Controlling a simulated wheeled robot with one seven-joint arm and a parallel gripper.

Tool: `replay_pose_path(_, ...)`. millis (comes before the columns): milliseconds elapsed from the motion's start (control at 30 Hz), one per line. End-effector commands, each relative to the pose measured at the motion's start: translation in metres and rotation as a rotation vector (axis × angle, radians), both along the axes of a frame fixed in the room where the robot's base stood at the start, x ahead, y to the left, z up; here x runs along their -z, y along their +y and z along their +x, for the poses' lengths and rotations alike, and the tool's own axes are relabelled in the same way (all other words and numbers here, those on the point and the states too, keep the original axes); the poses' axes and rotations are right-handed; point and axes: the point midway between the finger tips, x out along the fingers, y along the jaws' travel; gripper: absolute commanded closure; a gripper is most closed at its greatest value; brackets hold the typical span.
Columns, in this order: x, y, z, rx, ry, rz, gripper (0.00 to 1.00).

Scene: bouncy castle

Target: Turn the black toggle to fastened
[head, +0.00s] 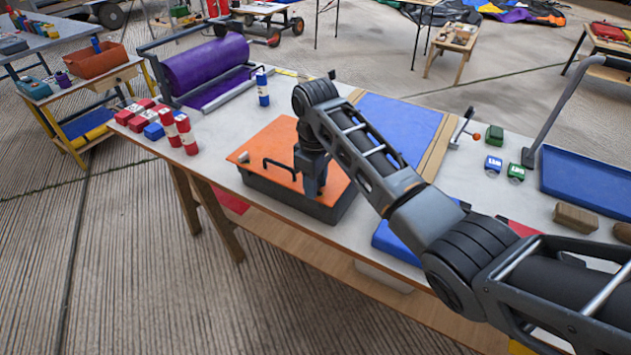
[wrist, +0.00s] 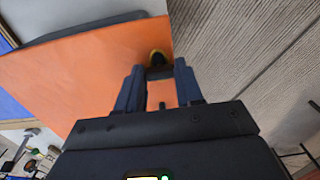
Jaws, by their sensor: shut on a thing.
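The black toggle (wrist: 157,58) has a yellow surround and sits at the edge of an orange panel in the wrist view. In the head view this panel is the orange lid (head: 262,147) of a dark box (head: 287,204) on the workbench. My gripper (head: 312,188) points down at the lid's right front part and hides the toggle there. In the wrist view my gripper (wrist: 159,72) has its fingers on either side of the toggle, shut on it. The toggle's exact angle is hard to tell.
A black handle (head: 280,170) stands up from the lid beside my gripper. Red and blue cans (head: 170,127) stand at left, with a purple roll (head: 207,65) behind. A blue sheet (head: 400,122) lies to the right. Bare bench (head: 222,125) shows left of the box.

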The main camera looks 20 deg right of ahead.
Motion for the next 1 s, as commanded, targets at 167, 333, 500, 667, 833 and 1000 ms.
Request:
replay_pose_path(167,-0.0010,0.0000,0.0008,-0.008,-0.002,0.000,0.94)
replay_pose_path(333,-0.0011,0.0000,0.0008,-0.007,-0.004,0.000,0.94)
replay_pose_path(500,-0.0010,0.0000,0.0008,-0.007,-0.003,0.000,0.55)
replay_pose_path(667,-0.0006,0.0001,0.0004,-0.007,-0.002,0.000,0.40)
replay_pose_path(833,-0.0004,0.0001,0.0003,-0.006,-0.001,0.000,0.38)
replay_pose_path(1000,-0.0054,0.0003,0.0009,-0.006,-0.004,0.000,0.38)
